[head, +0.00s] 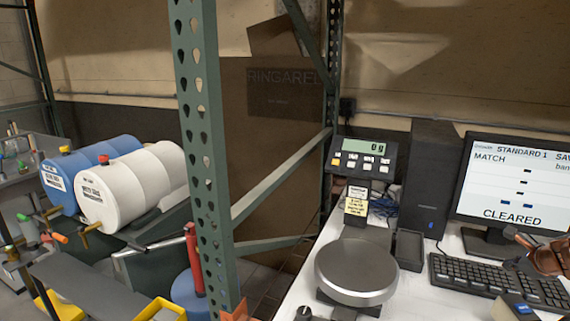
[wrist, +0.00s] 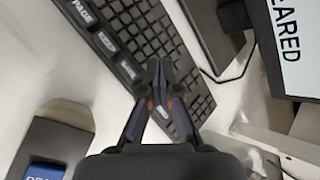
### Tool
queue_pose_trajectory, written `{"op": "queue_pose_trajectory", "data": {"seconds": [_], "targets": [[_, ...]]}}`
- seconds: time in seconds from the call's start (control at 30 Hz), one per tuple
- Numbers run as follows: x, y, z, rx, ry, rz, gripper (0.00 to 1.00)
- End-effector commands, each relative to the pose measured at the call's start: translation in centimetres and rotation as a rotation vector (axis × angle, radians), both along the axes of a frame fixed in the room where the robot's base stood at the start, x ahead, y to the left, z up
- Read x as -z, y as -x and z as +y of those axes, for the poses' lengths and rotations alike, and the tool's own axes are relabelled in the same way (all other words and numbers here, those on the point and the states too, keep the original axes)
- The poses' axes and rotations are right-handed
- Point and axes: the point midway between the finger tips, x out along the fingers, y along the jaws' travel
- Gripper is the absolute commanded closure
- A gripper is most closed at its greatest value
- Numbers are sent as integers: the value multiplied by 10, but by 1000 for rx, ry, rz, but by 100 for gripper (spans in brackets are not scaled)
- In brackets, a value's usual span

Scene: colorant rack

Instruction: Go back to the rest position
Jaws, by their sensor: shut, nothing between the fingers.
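My gripper (wrist: 160,72) shows in the wrist view with its two dark fingertips together and nothing between them. It is over the black keyboard (wrist: 140,40), which runs diagonally behind the fingers. I cannot tell the height above the keys. In the head view only an orange-brown part of my arm shows at the right edge, beside the keyboard (head: 500,283); the fingertips are hard to make out there.
The monitor (head: 515,185) reads "CLEARED". A round scale (head: 356,268) with an empty pan stands on the white desk, its display (head: 363,147) behind. A green rack post (head: 205,150) rises to the left. White and blue drums (head: 130,185) lie further left.

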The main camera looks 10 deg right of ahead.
Motion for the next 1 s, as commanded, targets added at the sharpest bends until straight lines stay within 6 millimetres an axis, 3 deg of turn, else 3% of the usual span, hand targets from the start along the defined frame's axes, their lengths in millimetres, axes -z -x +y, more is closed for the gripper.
{"op": "queue_pose_trajectory", "data": {"seconds": [0.1,0.23,0.47,0.7,0.9,1.0], "targets": [[-14,-28,60,-175,43,36,100],[-25,-49,139,-408,98,89,100],[-37,-50,279,-836,217,184,100],[-39,-5,401,-1274,349,284,100],[-36,57,474,-1621,456,364,100],[-33,93,499,-1788,508,405,100]]}}
